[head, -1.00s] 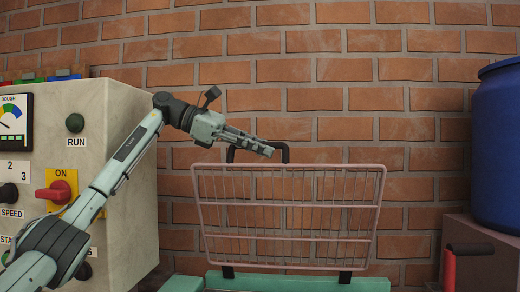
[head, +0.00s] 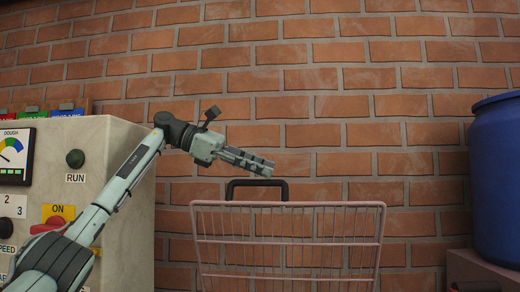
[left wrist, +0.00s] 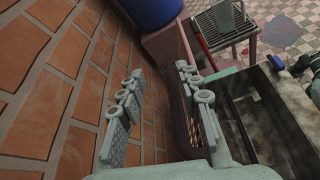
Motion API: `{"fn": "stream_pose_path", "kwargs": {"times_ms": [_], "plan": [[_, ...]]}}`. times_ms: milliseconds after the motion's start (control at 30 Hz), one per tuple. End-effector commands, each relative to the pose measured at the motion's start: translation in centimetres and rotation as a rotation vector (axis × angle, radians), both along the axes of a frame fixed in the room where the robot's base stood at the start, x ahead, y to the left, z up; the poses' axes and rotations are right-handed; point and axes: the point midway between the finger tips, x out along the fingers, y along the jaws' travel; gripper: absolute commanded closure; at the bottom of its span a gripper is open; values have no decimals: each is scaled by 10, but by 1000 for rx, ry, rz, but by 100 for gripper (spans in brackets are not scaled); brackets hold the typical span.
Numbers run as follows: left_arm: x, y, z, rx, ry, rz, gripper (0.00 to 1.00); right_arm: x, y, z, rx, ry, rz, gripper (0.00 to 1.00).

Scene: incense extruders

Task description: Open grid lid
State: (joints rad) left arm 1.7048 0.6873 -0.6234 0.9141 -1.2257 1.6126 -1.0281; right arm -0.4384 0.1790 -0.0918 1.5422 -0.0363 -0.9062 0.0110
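The grid lid (head: 287,206), a pale pink wire frame, stands upright in front of the brick wall. Its black handle (head: 257,183) sticks up from the top edge. Its lower part is cut off by the head view. My left gripper (head: 268,167) is just above the handle, apart from it, pointing right and slightly down. In the left wrist view the fingers of my left gripper (left wrist: 160,75) are spread with nothing held between them. The lid is seen edge-on beside the right finger there, partly hidden. My right gripper is not clearly seen.
A control box (head: 130,160) with dials and knobs stands left. A blue barrel (head: 497,180) stands right, also in the left wrist view (left wrist: 150,12). An open metal trough (left wrist: 265,115) lies right of the fingers. The wall runs close behind the lid.

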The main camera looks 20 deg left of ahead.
Motion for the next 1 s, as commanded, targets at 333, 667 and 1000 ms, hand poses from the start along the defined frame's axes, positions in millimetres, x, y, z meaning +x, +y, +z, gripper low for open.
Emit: {"fn": "stream_pose_path", "kwargs": {"times_ms": [333, 667, 1000], "plan": [[0, -1, 56, -1, -1, -1, 66, 0, 0, 0, 0, -1, -1, 100], [0, 0, 62, -1, -1, -1, 66, 0, 0, 0, 0, -1, -1, 100], [0, 0, 61, -1, -1, -1, 66, 1, 0, 0, 1, -2, -1, 100]]}}
